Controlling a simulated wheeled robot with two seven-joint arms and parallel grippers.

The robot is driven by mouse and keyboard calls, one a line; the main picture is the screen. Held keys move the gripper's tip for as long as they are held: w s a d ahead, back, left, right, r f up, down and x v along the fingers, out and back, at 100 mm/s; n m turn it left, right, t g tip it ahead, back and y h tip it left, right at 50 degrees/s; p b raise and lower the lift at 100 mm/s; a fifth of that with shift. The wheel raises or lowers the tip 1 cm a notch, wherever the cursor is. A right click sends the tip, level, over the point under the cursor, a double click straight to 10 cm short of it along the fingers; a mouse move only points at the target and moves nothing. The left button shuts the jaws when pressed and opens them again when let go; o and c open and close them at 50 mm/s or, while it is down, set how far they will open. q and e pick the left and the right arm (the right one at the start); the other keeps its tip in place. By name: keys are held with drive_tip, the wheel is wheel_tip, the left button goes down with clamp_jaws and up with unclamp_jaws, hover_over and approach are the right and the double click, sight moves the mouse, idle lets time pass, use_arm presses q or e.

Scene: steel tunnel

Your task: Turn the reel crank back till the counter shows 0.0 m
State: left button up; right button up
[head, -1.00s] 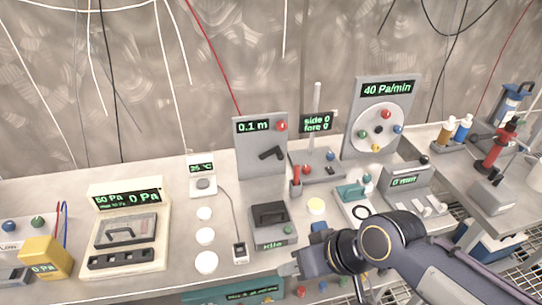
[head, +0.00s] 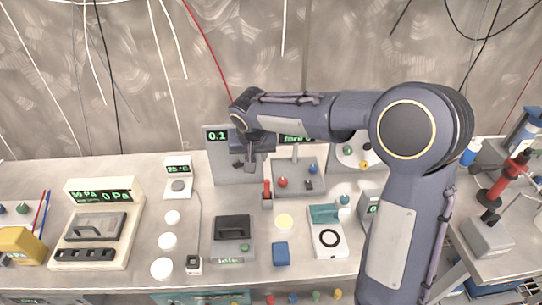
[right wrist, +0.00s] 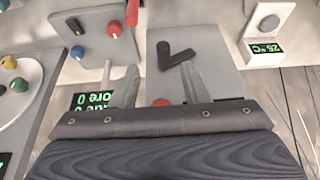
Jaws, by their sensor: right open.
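The grey reel panel (head: 222,172) stands at the back of the bench. Its counter (head: 216,135) reads 0.1 in green, and the rest of that display is hidden behind my right arm. The black crank (right wrist: 172,57) shows clearly in the right wrist view, with a short arm and a round handle. My right gripper (right wrist: 163,80) is open and empty in front of the panel; the crank lies just beyond its fingertips, not clasped. In the head view the right gripper (head: 247,162) covers most of the crank. My left gripper is not in view.
A panel with a red knob and red lever (head: 267,190) stands right of the reel. A small thermometer unit (head: 178,175) stands to the left. A black-handled box (head: 232,240) and a blue block (head: 281,254) sit in front.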

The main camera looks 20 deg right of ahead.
drive_tip(key=x, duration=0.5)
drive_tip(key=p+x, duration=0.1)
drive_tip(key=x, duration=0.2)
drive_tip(key=shift+w+a, duration=0.15)
drive_tip(key=shift+w, duration=0.25)
drive_tip(key=shift+c, duration=0.2)
clamp_jaws()
